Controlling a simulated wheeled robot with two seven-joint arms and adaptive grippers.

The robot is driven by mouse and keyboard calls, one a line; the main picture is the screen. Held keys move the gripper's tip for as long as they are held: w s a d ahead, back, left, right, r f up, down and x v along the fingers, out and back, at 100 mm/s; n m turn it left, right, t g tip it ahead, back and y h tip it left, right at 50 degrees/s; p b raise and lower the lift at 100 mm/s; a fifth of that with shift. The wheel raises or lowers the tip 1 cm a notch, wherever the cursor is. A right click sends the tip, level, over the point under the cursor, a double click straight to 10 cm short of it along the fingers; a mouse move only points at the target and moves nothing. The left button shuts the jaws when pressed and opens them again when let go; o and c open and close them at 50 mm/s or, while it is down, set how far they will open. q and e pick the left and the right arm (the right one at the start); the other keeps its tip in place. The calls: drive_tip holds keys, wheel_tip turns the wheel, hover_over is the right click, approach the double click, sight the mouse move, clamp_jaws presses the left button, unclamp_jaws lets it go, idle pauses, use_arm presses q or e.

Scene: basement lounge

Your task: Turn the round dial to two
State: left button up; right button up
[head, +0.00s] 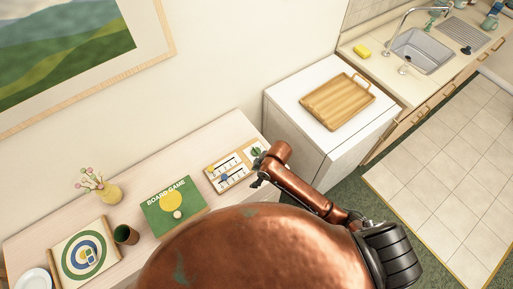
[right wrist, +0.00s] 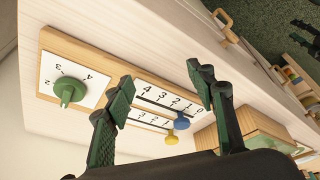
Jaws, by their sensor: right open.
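A wooden board (head: 232,186) with sliders and a dial lies on the pale table. Its round green dial (right wrist: 68,92) sits on a white numbered plate at one end, where 3 and 4 can be read; I cannot tell which number it points to. The dial is small in the head view (head: 256,152), partly beside my gripper. My right gripper (right wrist: 158,80) is open and empty over the board. Its fingers are apart, above the slider part, and the dial lies left of both fingers in the right wrist view. My left gripper is out of view.
The board also bears a blue slider knob (right wrist: 182,122) and a yellow one (right wrist: 171,138) close to my fingers. A green board game box (head: 158,210) lies left of it. A white cabinet with a wooden tray (head: 318,104) stands to the right.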

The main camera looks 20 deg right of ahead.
sight(256, 149)
drive_tip(key=w+n, duration=0.1)
drive_tip(key=w, duration=0.1)
drive_tip(key=w+r+n+h, duration=0.1)
drive_tip(key=w+n, duration=0.1)
drive_tip(key=w+r+n+g, duration=0.1)
drive_tip(key=w, duration=0.1)
drive_tip(key=shift+w+a+n, duration=0.25)
drive_tip(key=shift+a+n, duration=0.15)
drive_tip(key=w+d+r+n, duration=0.1)
drive_tip(key=w, duration=0.1)
drive_tip(key=w+d+r+n+h, duration=0.1)
drive_tip(key=w+d+r, duration=0.1)
drive_tip(key=w+d+r+n+g+h, duration=0.1)
drive_tip(key=w+d+r, duration=0.1)
drive_tip(key=w, duration=0.1)
drive_tip(key=shift+w+f+p, duration=0.15)
drive_tip(key=shift+p, duration=0.15)
wheel_tip(256, 149, down, 7)
drive_tip(key=shift+f, duration=0.15)
drive_tip(key=shift+c, duration=0.2)
drive_tip(key=shift+p, duration=0.3)
drive_tip(key=c, duration=1.1)
